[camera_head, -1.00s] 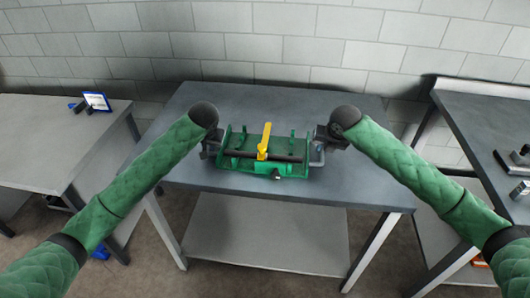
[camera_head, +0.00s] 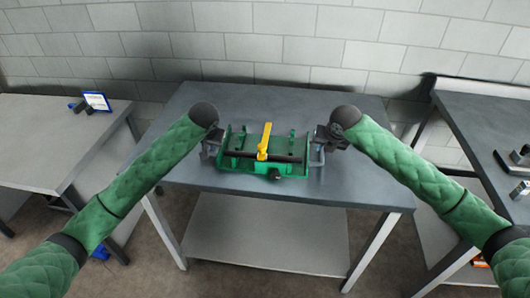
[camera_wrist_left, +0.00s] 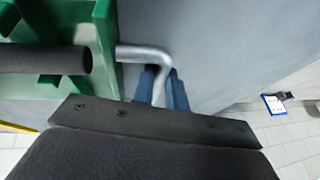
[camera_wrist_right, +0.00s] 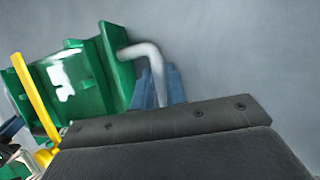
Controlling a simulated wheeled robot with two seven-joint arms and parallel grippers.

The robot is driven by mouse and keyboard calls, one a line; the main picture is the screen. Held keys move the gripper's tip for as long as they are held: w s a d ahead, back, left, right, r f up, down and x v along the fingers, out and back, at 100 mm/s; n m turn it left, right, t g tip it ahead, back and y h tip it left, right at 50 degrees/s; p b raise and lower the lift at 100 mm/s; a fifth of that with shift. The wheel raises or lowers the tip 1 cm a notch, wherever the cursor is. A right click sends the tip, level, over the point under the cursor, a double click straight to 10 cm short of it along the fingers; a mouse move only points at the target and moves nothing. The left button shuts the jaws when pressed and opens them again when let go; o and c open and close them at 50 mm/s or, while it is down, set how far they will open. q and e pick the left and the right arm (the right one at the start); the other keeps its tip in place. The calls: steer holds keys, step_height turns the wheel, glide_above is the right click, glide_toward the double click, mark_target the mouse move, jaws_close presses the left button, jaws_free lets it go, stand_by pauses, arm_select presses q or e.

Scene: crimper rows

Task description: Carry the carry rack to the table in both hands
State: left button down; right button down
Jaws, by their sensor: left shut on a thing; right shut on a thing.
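The carry rack (camera_head: 240,163) is a green tray with a dark bar across it, a yellow upright lever (camera_head: 264,140) and a grey metal handle at each end. It is level, over the middle of the grey table (camera_head: 330,190); whether its underside touches the top I cannot tell. My left gripper (camera_head: 212,149) is shut on the left handle (camera_wrist_left: 142,53); its blue fingers (camera_wrist_left: 163,90) pinch the bent rod. My right gripper (camera_head: 322,146) is shut on the right handle (camera_wrist_right: 140,50), with blue fingers (camera_wrist_right: 165,88) around the rod.
A lighter table (camera_head: 40,150) stands at the left with a small blue-edged sign (camera_head: 96,101). A dark bench (camera_head: 485,130) with metal parts stands at the right. The table top around the rack is clear. A block wall (camera_head: 250,45) is behind.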

arm_select(q)
steer(key=shift+w+r, duration=0.1)
steer(key=shift+r, duration=0.1)
arm_select(e)
steer(key=shift+w+r, duration=0.1)
steer(key=shift+r, duration=0.1)
